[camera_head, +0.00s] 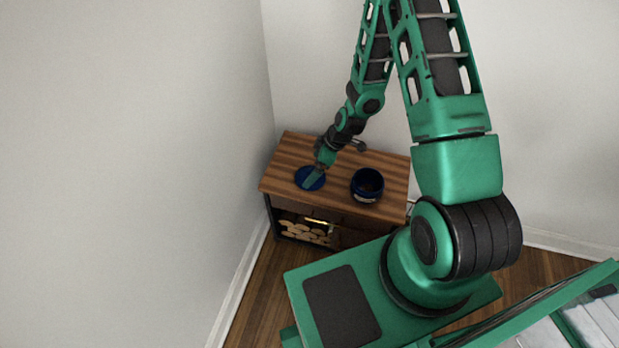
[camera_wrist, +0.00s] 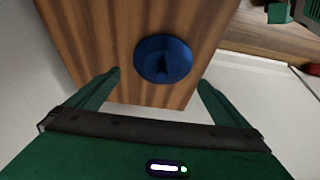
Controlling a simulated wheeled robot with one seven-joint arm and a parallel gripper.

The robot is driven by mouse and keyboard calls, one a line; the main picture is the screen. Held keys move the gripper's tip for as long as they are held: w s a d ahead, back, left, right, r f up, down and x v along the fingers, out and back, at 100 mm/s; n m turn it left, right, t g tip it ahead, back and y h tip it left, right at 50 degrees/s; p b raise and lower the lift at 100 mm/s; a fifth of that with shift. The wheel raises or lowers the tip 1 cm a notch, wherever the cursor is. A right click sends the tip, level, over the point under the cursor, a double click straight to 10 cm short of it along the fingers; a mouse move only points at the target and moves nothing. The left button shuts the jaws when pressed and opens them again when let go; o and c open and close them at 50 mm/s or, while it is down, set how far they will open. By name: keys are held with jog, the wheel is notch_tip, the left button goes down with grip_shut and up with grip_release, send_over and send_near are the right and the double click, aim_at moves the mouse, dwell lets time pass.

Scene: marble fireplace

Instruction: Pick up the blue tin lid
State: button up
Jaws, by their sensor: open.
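The blue tin lid (camera_head: 303,181) lies on the wooden top of a small cabinet, towards its left side. The exact height of the fingers above the lid is hard to tell.
A dark blue tin (camera_head: 367,185), open at the top, stands on the cabinet top (camera_head: 392,163) to the right of the lid. Cut logs (camera_head: 303,232) lie in the cabinet's lower opening. White walls stand close behind and left of the cabinet.

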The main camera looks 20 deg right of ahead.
aim_at(310, 171)
jog(key=shift+x, duration=2)
jog(key=shift+s, duration=0.15)
jog(key=c, duration=1)
jog(key=shift+r, duration=0.15)
